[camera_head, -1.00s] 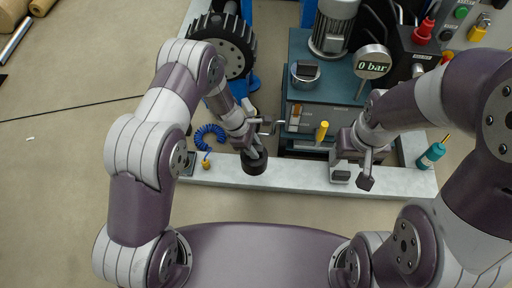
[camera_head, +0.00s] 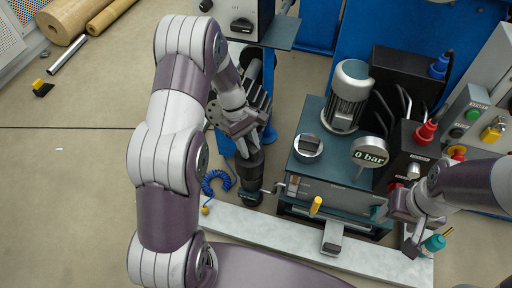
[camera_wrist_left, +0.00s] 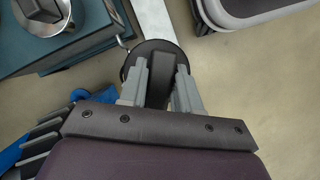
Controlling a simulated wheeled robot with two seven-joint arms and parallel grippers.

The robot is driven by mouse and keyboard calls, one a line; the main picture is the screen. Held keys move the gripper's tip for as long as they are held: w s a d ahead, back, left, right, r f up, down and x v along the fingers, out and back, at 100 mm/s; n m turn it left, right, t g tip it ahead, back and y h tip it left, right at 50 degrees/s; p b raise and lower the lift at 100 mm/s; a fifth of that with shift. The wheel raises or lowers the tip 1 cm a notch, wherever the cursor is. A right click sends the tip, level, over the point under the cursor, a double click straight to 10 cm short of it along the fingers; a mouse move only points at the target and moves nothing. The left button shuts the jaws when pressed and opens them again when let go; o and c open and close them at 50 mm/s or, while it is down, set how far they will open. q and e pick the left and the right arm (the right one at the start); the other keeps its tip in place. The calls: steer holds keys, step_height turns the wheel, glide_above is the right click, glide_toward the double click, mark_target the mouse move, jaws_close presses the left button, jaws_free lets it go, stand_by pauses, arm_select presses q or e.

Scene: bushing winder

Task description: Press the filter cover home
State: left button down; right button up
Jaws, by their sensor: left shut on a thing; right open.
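My left gripper (camera_head: 243,140) is shut on the black handle (camera_wrist_left: 158,88) of a dark round piece, which I take to be the filter cover (camera_head: 250,165). In the left wrist view the cover's black disc (camera_wrist_left: 140,52) shows beyond the fingers. In the head view a dark cylindrical body (camera_head: 250,191) shows just below the cover; I cannot tell whether they touch. My right gripper (camera_head: 410,238) is open and empty, close to a teal bottle (camera_head: 433,244). Its fingers are small in view.
A teal tank (camera_head: 300,173) with a round silver cap (camera_head: 308,147), a motor (camera_head: 346,95) and a gauge reading 0 bar (camera_head: 369,153) stands right of the cover. A blue coiled hose (camera_head: 216,182) lies left. A pale beam (camera_head: 285,243) crosses in front.

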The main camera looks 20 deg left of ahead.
arm_select(q)
steer(key=w, duration=0.1)
steer(key=w+f+n+p, duration=0.1)
steer(key=w, duration=0.1)
steer(key=shift+a+n, duration=0.1)
steer(key=shift+n, duration=0.2)
steer(key=w+a+f+n+t+p, duration=0.1)
steer(key=w+a+f+n+t, duration=0.1)
steer(key=w+f+n, duration=0.2)
steer(key=shift+w+a+n+h, duration=0.3)
steer(key=shift+w+a, duration=0.05)
steer(key=shift+w, duration=0.25)
arm_select(e)
steer(key=r, duration=0.2)
steer(key=d+r, duration=0.1)
steer(key=shift+w+r, duration=0.2)
steer(key=shift+w, duration=0.05)
steer(key=shift+a, duration=0.1)
arm_select(q)
step_height(320, 180, down, 5)
steer(key=shift+r+b, duration=0.15)
steer(key=shift+b, duration=0.75)
arm_select(e)
step_height(320, 180, down, 2)
steer(key=shift+f, duration=0.1)
steer(key=shift+r, duration=0.25)
